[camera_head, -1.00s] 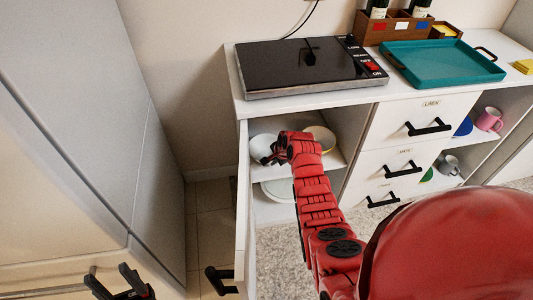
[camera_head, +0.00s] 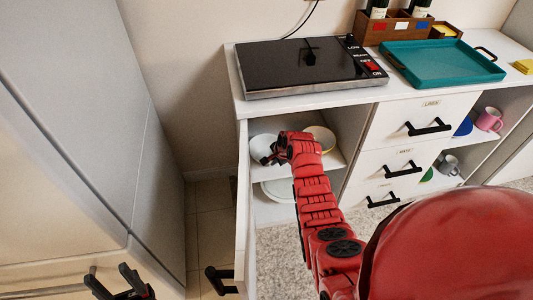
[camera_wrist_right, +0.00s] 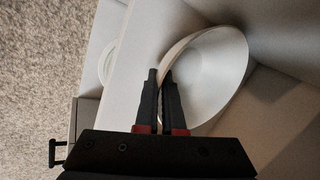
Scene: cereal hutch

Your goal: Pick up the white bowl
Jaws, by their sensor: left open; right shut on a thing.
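The white bowl (camera_head: 259,143) sits on the upper shelf of the open cabinet under the hot plate. It fills the upper middle of the right wrist view (camera_wrist_right: 213,72). My right gripper (camera_head: 270,157) reaches into the cabinet. In the right wrist view its two fingers (camera_wrist_right: 161,90) are shut on the bowl's near rim, with the wall between them. I cannot tell whether the bowl is clear of the shelf. My left gripper (camera_head: 118,282) is open and empty at the lower left, away from the cabinet.
A pale yellowish bowl (camera_head: 323,136) stands right of my right wrist on the same shelf. A white plate (camera_head: 280,191) lies on the shelf below. The open cabinet door (camera_head: 243,215) stands close left of my arm. The hot plate (camera_head: 300,65) and teal tray (camera_head: 440,65) are above.

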